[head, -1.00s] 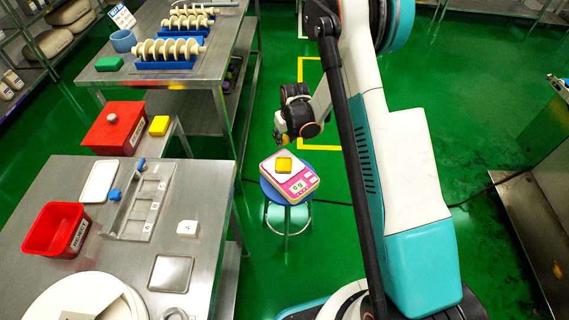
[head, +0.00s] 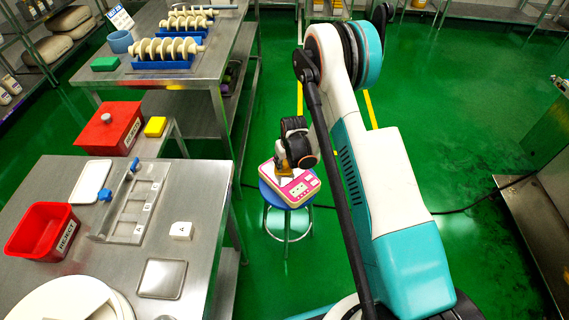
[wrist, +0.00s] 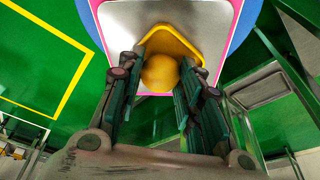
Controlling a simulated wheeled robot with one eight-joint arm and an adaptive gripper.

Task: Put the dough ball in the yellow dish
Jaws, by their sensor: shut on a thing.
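The dough ball (wrist: 160,73) is a round yellow-orange ball held between the two dark fingers of my gripper (wrist: 163,62) in the wrist view. The yellow dish (wrist: 176,36) lies on the scale's plate just beyond the fingertips, and the ball overlaps its near edge in the picture. I cannot tell whether the ball touches the dish. In the head view my gripper (head: 283,170) hangs right over the pink and white scale (head: 304,188), and it hides the ball and most or all of the dish.
The scale stands on a blue round stool (head: 268,195). To the left is a steel table (head: 205,215) with a red reject bin (head: 42,230), a white block (head: 181,230) and a slotted tray.

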